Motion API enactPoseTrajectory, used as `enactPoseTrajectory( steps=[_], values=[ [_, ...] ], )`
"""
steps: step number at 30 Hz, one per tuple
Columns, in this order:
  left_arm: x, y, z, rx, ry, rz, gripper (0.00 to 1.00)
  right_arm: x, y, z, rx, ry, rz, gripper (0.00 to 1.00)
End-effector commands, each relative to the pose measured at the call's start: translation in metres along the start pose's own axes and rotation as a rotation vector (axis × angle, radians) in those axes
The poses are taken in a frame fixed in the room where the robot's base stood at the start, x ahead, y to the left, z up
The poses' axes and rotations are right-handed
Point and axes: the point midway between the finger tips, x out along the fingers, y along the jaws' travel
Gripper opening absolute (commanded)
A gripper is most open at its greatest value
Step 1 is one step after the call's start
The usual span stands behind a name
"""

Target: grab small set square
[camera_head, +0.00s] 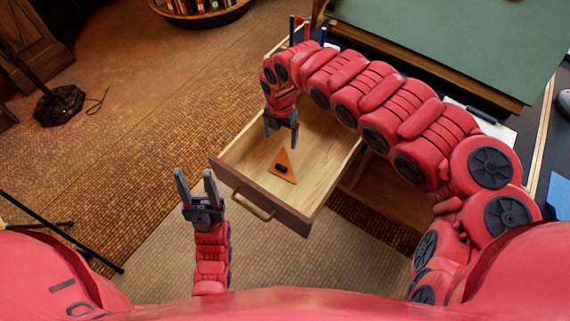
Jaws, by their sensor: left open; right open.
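The small set square (289,176) is an orange triangle with a dark grip or knob on it. It lies flat on the floor of an open wooden drawer (256,200). My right gripper (282,142) reaches in over the drawer from the right, pointing down. It is open and empty, just behind the set square in the picture and apart from it. My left gripper (195,178) is open and empty, pointing up the picture, to the left of the drawer's front and outside it.
The drawer's front has a brass-coloured handle (252,204). A green drafting board (450,38) stands at the upper right, with a white sheet (482,122) by it. A dark lamp or stand base (59,104) is on the floor at left.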

Motion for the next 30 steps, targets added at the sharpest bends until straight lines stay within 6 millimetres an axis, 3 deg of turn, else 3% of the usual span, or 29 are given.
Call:
enactPoseTrajectory(
  steps=[12, 22, 30],
  values=[
    [-0.016, 0.001, 0.003, 0.0, 0.0, 0.0, 0.5, 0.095, -0.001, -0.005, -0.006, 0.008, -0.006, 0.9],
    [-0.02, 0.001, 0.003, 0.0, 0.0, 0.0, 0.5, 0.124, 0.0, -0.003, -0.005, 0.004, -0.002, 0.9],
    [-0.026, 0.001, 0.004, 0.0, 0.0, 0.0, 0.5, 0.163, 0.001, -0.002, -0.004, 0.004, -0.002, 0.9]
  ],
)
